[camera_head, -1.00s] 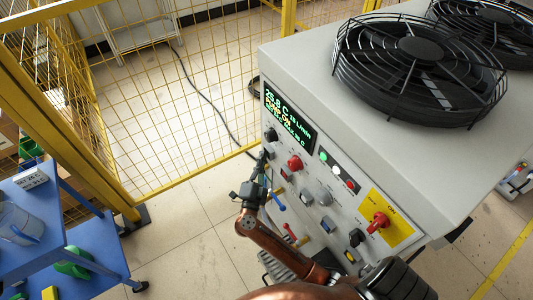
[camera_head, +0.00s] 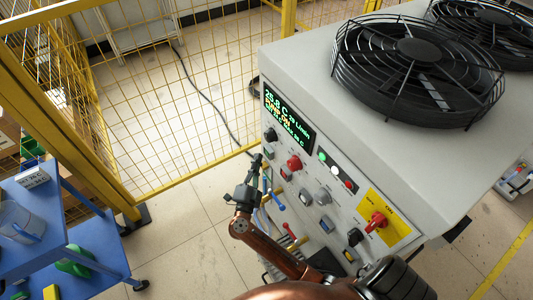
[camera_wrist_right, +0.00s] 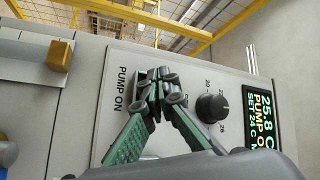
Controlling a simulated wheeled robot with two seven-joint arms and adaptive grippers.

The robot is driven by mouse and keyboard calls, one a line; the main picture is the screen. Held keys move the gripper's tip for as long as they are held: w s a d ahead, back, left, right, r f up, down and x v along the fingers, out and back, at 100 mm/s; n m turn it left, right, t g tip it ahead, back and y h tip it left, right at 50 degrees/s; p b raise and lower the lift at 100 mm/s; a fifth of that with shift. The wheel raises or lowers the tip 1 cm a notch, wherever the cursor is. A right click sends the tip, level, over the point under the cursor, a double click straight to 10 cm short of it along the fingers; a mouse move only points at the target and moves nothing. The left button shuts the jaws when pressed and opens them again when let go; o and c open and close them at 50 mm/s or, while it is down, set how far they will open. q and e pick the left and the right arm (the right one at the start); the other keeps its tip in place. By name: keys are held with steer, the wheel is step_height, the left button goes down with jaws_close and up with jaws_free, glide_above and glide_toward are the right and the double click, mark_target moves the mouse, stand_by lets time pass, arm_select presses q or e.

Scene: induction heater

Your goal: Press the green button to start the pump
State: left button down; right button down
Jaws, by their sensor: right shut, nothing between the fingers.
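The grey machine's control panel faces left in the head view. A small button (camera_head: 269,152) sits just below a black knob (camera_head: 271,134); its colour is hard to tell there. My right gripper (camera_head: 257,160) is shut and empty, a little left of this button and apparently apart from the panel. In the right wrist view the shut fingertips (camera_wrist_right: 158,80) are in front of the panel between the "PUMP ON" label (camera_wrist_right: 122,90) and the black knob (camera_wrist_right: 212,107). They hide the spot where the button would be. My left gripper is out of view.
A lit display (camera_head: 287,120) shows 25.8 C and yellow pump text. A red button (camera_head: 294,162), a lit green lamp (camera_head: 322,156) and a red switch on a yellow plate (camera_head: 377,221) are on the panel. A blue cart (camera_head: 95,262) stands left; yellow fencing is behind.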

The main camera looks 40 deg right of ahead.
steer(key=shift+w+a, duration=0.1)
steer(key=shift+a, duration=2.1)
steer(key=shift+a, duration=0.1)
